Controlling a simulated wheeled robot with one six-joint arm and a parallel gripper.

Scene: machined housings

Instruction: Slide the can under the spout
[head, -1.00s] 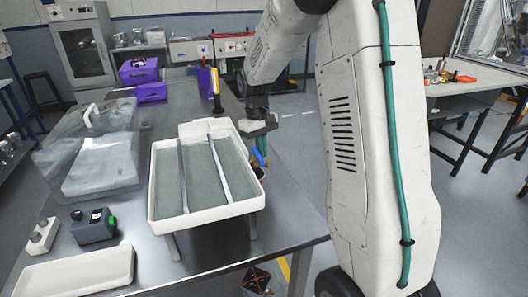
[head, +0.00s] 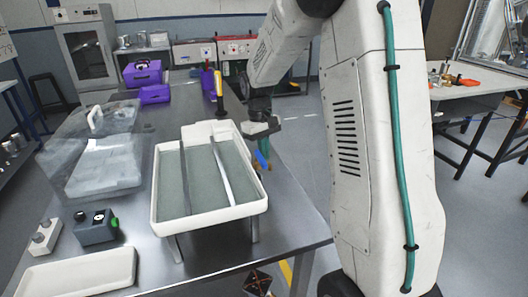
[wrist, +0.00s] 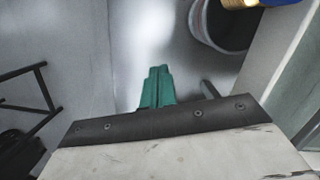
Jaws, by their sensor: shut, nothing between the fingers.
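The can (wrist: 222,28) shows in the wrist view at top right, open end up, with a dark inside and a pale rim with a reddish line. A brass spout end (wrist: 238,3) and a blue handle (wrist: 288,1) are beside its upper right rim; whether the spout is over the opening I cannot tell. My gripper (wrist: 157,88) has its green fingers shut and empty, left of the can and apart from it. In the head view my gripper (head: 264,146) is at the tray's right side, above the blue handle (head: 262,160). The can is not clearly visible there.
A white tray (head: 212,214) on legs stands left of my gripper, close to it. The steel table's (head: 290,232) right edge is near. A clear cover (head: 92,150), a grey control box (head: 96,232) and a shallow white tray (head: 75,275) are further left.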

